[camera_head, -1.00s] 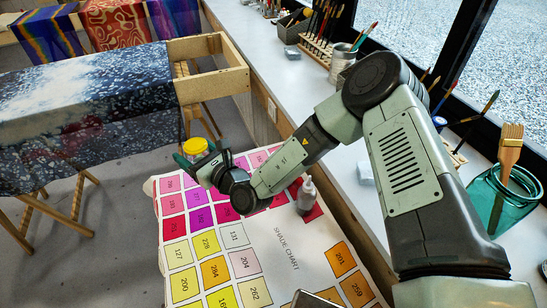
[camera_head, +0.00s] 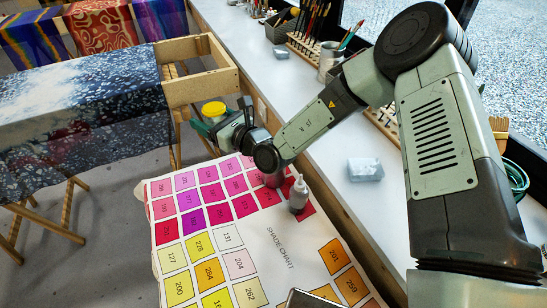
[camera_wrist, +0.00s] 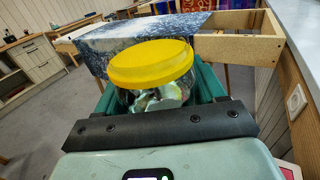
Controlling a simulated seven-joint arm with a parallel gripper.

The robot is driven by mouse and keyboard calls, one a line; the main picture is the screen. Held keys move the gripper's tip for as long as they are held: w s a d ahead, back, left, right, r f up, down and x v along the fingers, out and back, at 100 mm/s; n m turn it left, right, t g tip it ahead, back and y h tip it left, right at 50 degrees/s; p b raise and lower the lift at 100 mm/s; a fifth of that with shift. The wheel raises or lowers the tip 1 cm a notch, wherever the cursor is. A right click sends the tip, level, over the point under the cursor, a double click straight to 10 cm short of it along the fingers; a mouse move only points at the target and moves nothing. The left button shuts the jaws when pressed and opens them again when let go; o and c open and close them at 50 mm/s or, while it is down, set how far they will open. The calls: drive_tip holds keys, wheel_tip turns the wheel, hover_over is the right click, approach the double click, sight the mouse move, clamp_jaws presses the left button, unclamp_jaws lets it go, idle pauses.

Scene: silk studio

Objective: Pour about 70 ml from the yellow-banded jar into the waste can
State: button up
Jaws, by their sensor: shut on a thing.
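The yellow-banded jar (camera_wrist: 155,80) is clear glass with a broad yellow top and pale, shiny contents. In the wrist view it stands roughly upright between the green fingers of my gripper (camera_wrist: 158,92), which is shut on it. In the head view the yellow top (camera_head: 214,109) shows just above my gripper (camera_head: 203,127), beyond the far edge of the shade chart; the jar's body is mostly hidden by the gripper. I cannot make out a waste can for certain in either view.
A grey squeeze bottle (camera_head: 298,196) stands on the shade chart (camera_head: 278,262), close to my forearm. A wooden frame with blue cloth (camera_head: 95,105) lies beyond. The sill holds a pale block (camera_head: 365,170) and a brush tin (camera_head: 331,63).

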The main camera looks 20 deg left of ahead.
drive_tip(key=w+d+f, duration=0.1)
drive_tip(key=w+d, duration=1.5)
drive_tip(key=d, duration=0.1)
drive_tip(key=f, duration=0.5)
drive_tip(key=shift+w, duration=0.2)
drive_tip(key=shift+s+n, duration=0.1)
drive_tip(key=shift+n, duration=0.2)
